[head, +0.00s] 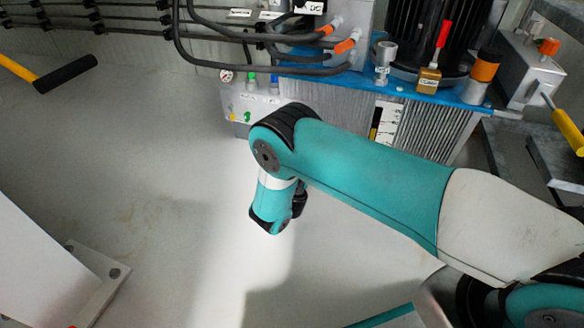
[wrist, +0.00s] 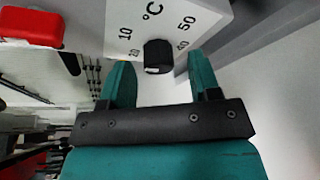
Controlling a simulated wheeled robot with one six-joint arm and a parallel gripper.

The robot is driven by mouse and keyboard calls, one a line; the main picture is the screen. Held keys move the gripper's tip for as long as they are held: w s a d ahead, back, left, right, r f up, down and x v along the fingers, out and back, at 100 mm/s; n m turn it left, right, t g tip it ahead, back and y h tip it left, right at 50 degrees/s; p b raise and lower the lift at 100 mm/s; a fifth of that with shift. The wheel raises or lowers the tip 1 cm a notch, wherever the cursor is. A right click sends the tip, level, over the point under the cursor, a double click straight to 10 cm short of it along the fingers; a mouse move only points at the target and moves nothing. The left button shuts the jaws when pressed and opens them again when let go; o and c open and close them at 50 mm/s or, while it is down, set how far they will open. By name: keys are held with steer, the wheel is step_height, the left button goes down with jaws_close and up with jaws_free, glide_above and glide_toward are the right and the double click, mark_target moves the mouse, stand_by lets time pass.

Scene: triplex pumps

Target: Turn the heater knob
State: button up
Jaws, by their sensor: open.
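The heater knob (wrist: 158,57) is a short black knob on a white panel (wrist: 120,30) with a °C scale and numbers such as 10, 40 and 50, at the top middle of the wrist view. My gripper (wrist: 158,68) has two teal fingers, open, pointing at the panel. The knob shows between the fingertips, with a gap on each side. I cannot tell whether the tips reach level with the knob. In the head view my arm bends down at the wrist; the gripper's fingers and the knob are not visible there.
In the wrist view a red part (wrist: 30,25) is at upper left and a grey post (wrist: 240,35) at right. In the head view the pump unit's blue-edged tank (head: 350,82) stands behind my arm. The pale floor (head: 150,180) at left is mostly clear.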

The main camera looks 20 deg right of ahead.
steer(key=shift+w+d+f, duration=0.1)
steer(key=shift+w+d, duration=0.1)
steer(key=shift+w, duration=0.45)
steer(key=c, duration=0.9)
